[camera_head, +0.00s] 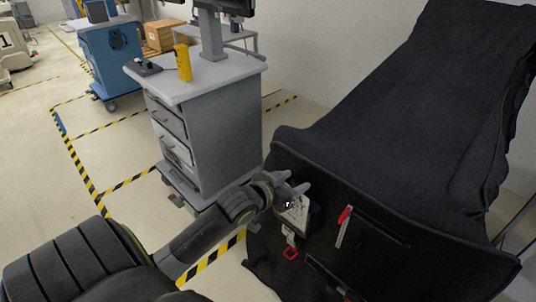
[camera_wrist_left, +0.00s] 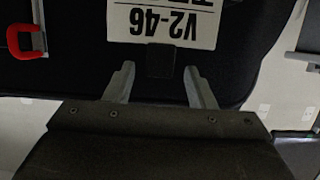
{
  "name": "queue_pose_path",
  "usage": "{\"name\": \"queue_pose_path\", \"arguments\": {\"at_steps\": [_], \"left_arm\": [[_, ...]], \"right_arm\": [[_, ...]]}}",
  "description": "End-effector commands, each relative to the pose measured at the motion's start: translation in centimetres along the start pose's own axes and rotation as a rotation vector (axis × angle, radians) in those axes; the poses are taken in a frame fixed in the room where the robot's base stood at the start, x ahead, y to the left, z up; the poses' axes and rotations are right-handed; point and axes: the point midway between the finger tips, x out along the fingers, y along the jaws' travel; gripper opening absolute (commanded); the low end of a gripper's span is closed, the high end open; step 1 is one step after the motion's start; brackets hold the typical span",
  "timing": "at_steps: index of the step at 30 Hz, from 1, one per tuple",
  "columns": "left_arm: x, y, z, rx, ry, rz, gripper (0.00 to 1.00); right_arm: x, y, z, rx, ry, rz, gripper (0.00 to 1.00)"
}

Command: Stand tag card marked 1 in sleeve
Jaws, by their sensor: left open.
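A white card (camera_head: 297,212) with dark print is on the front of the black covered cart. In the left wrist view the card (camera_wrist_left: 162,20) shows upside down, reads "V2-46", and is cut off by the top edge. I see no 1 on the part that shows. My left gripper (camera_head: 298,190) is open at the card in the head view. In the wrist view its two fingers (camera_wrist_left: 159,76) stand apart on either side of a small black tab (camera_wrist_left: 160,60) at the card's edge. I cannot tell whether they touch it. My right gripper is out of view.
The black cover (camera_head: 420,120) drapes over the cart at the right. A red-ended strap (camera_head: 343,225) and a red loop (camera_head: 290,253) are on its front. A grey drawer cart (camera_head: 215,120) with a yellow object (camera_head: 183,62) stands behind my left arm.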

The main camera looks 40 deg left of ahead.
Motion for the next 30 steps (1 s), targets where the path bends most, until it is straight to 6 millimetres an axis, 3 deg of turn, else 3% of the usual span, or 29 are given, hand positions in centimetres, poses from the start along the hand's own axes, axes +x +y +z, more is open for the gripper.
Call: {"name": "queue_pose_path", "arguments": {"at_steps": [18, 24, 30], "left_arm": [[-11.8, 0.0, 0.0, 0.005, -0.006, -0.001, 0.5], [-14.5, 0.0, -0.1, 0.002, -0.004, -0.001, 0.5], [-15.9, 0.0, 0.0, 0.001, -0.002, 0.0, 0.5]], "right_arm": [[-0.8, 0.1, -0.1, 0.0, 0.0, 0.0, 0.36], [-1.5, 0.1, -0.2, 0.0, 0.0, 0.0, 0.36], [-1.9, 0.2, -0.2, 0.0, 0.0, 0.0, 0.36]]}}
